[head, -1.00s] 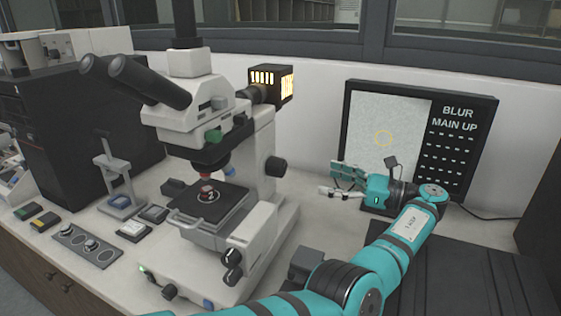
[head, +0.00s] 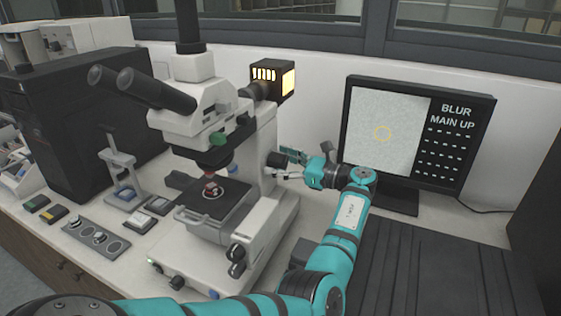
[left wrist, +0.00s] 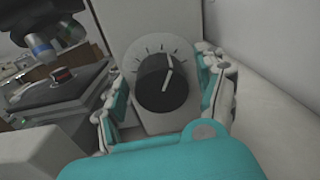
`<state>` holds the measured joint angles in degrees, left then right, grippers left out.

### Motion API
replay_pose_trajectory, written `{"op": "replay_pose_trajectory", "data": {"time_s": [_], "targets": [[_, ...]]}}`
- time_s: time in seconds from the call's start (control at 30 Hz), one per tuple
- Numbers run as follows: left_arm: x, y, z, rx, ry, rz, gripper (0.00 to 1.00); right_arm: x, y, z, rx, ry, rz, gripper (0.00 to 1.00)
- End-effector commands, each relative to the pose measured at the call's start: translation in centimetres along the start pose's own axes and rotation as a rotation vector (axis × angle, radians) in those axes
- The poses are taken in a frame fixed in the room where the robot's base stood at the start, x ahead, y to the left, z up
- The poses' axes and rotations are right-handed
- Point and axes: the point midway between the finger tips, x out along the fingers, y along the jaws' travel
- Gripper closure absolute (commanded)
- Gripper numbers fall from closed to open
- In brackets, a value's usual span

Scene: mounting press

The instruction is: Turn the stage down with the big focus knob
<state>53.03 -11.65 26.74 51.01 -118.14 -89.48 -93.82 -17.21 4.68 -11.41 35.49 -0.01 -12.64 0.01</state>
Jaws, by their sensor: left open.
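The big focus knob (left wrist: 162,82) is black with a white pointer line and sits on a light plate with dial marks in the left wrist view. In the head view the knob (head: 274,160) shows small on the right side of the white microscope (head: 262,200). My left gripper (head: 285,166) is at it; in the left wrist view its open fingers stand to the left and right of the knob. I cannot tell whether they touch it. The black stage (head: 235,211) carries a small red-topped sample (head: 211,189) under the objective. My right gripper is not in view.
A lamp box (head: 273,78) sits above the knob. Smaller knobs (head: 237,253) are at the stage front. A grey holder plate (head: 97,238) lies left.

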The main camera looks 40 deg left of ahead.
Motion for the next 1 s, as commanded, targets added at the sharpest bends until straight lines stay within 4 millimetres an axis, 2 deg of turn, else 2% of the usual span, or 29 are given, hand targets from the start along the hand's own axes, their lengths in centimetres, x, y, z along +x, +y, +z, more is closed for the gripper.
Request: {"op": "replay_pose_trajectory", "data": {"time_s": [0.13,0.57,0.77,1.0], "targets": [[0.0,0.0,0.0,0.000,0.000,0.000,0.29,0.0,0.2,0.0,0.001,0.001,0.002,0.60],[0.0,0.0,0.0,0.000,0.000,0.000,0.84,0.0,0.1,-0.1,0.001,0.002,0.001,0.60],[0.0,0.0,0.0,-0.017,-0.001,0.000,0.84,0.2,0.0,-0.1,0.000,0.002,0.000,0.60],[0.0,0.1,-0.1,-0.123,-0.006,0.000,0.84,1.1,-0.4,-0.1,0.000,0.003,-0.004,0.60]]}}
